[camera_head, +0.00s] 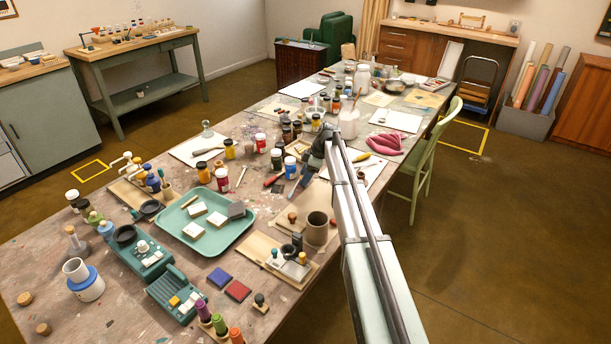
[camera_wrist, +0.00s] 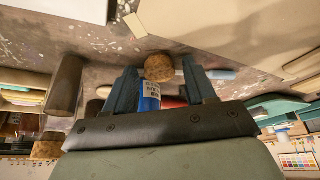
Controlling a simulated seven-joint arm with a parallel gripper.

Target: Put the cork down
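A short brown cork (camera_wrist: 159,67) shows in the wrist view, between the tips of my gripper (camera_wrist: 161,72). The two blue-grey fingers stand apart, with a narrow gap visible on each side of the cork, so my gripper looks open around it. The table top (camera_wrist: 95,42) lies behind the cork; I cannot tell whether the cork touches it. Two other corks, one (camera_head: 25,298) behind the other (camera_head: 43,328), stand on the near left corner of the table.
A blue-labelled jar (camera_wrist: 149,97) shows between my fingers, farther off. In the head view, a teal tray (camera_head: 237,243) with pale blocks, a brown cup (camera_head: 317,229) and several paint jars crowd the table around my arm. A little bare table shows at the near left.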

